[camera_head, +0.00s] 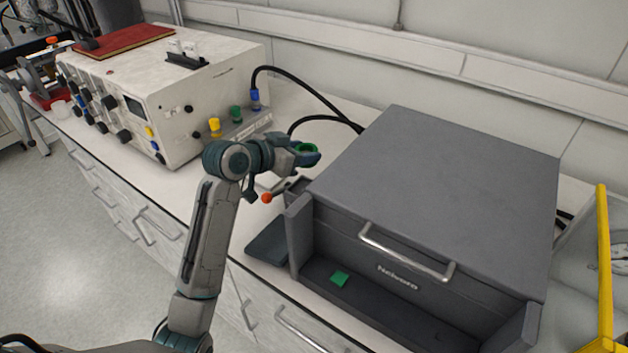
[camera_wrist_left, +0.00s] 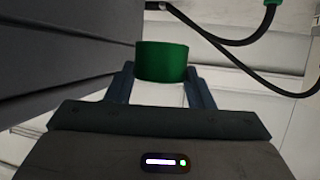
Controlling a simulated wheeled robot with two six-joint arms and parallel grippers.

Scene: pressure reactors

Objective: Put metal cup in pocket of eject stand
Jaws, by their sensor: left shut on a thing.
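My left gripper (camera_head: 306,154) is shut on a small green cup (camera_head: 308,147), held in the air left of the large grey box. In the left wrist view the green cup (camera_wrist_left: 161,63) sits upright between the two fingertips (camera_wrist_left: 161,75). Below it in the head view is a small grey stand (camera_head: 297,186) with an orange-knobbed lever (camera_head: 266,197), which looks like the eject stand. It is partly hidden by my gripper and the box, and I cannot make out its pocket. My right gripper is out of view.
The large grey box (camera_head: 440,180) with a metal handle stands close on the right. A white instrument (camera_head: 165,90) with knobs and black cables stands on the left. A yellow frame (camera_head: 604,270) is at far right.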

